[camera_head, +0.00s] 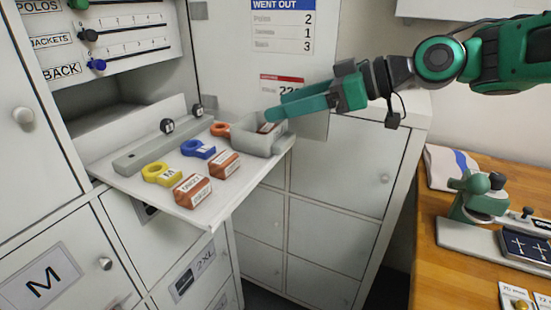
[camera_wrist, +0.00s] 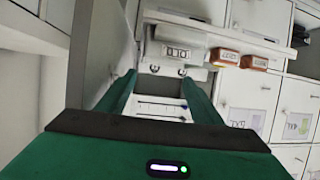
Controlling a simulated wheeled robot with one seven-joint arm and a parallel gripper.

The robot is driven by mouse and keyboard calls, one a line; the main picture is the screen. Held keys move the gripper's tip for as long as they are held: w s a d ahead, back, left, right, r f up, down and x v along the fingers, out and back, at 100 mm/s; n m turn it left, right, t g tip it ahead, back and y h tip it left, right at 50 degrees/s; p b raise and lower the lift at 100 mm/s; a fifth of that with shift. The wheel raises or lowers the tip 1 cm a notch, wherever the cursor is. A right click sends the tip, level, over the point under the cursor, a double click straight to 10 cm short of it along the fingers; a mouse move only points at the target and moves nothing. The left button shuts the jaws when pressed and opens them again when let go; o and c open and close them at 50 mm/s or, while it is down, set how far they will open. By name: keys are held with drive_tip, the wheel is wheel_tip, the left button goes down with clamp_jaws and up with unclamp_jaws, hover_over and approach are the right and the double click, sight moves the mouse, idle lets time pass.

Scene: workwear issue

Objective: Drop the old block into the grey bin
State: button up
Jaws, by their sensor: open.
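The grey bin (camera_head: 262,146) is a shallow open box at the far right corner of the pull-out shelf. A red-brown block (camera_head: 268,127) shows inside it, partly hidden by the bin wall and my finger. Two more red-brown blocks with white labels, a front one (camera_head: 192,190) and a rear one (camera_head: 224,164), lie on the shelf. Which is the old block I cannot tell. My gripper (camera_head: 275,108) is open above the bin's far side, nothing visibly held. In the wrist view the open fingers (camera_wrist: 160,82) have no block between them; two red-brown blocks appear to their right.
White lockers stand below and behind. A wooden bench (camera_head: 455,240) with a green device is at right.

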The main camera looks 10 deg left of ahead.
drive_tip(key=v, duration=0.7)
drive_tip(key=shift+d, duration=0.35)
